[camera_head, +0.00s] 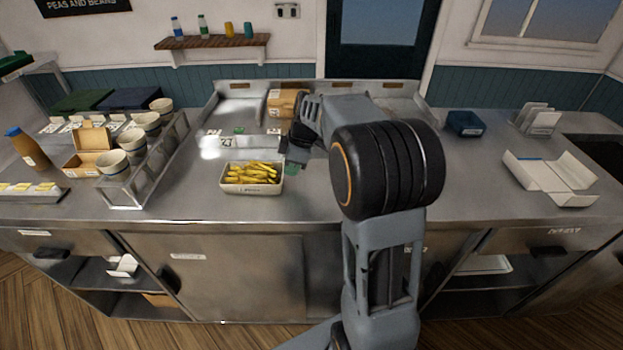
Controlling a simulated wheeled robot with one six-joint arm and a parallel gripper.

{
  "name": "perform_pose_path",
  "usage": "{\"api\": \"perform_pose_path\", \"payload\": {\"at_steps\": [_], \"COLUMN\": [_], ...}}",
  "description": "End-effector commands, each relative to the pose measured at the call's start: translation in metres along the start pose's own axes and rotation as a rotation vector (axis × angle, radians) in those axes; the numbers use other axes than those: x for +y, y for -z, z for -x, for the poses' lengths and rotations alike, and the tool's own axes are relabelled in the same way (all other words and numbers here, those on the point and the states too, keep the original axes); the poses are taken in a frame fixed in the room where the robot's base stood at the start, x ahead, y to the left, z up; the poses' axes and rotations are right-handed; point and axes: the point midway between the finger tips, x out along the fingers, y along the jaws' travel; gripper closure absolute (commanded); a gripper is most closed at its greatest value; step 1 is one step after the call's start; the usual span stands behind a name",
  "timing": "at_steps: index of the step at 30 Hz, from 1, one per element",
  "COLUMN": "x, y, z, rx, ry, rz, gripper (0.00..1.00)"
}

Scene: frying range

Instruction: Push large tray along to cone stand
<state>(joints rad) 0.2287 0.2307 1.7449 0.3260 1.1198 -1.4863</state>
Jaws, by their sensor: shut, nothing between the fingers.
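A white tray (231,187) full of yellow chips stands on the steel counter, left of the middle. It has a small label on its front that I cannot read. To its left is a metal-framed stand (124,197) with a row of striped paper cups (133,141) at it; it looks like the cone stand. My gripper (293,158) is shut and empty, just right of and behind the tray's right end. I cannot tell whether it touches the tray. My arm hides part of the counter to the right.
The counter (180,205) between tray and stand is clear. A cardboard box (285,103) stands behind my gripper. An open carton (88,148) and a brown bottle (28,148) are farther left. A blue container (464,123) and an open white box (548,176) are at right.

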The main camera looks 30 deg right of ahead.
Motion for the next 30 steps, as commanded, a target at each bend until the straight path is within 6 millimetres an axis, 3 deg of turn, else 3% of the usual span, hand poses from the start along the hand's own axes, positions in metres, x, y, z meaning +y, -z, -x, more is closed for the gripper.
{"api": "perform_pose_path", "payload": {"at_steps": [15, 30], "x": [0.0, 0.0], "y": [0.027, 0.031], "z": [-0.009, -0.01], "rx": [0.0, 0.0], "ry": [0.002, 0.001], "rz": [0.0, -0.001], "gripper": [1.0, 1.0]}}
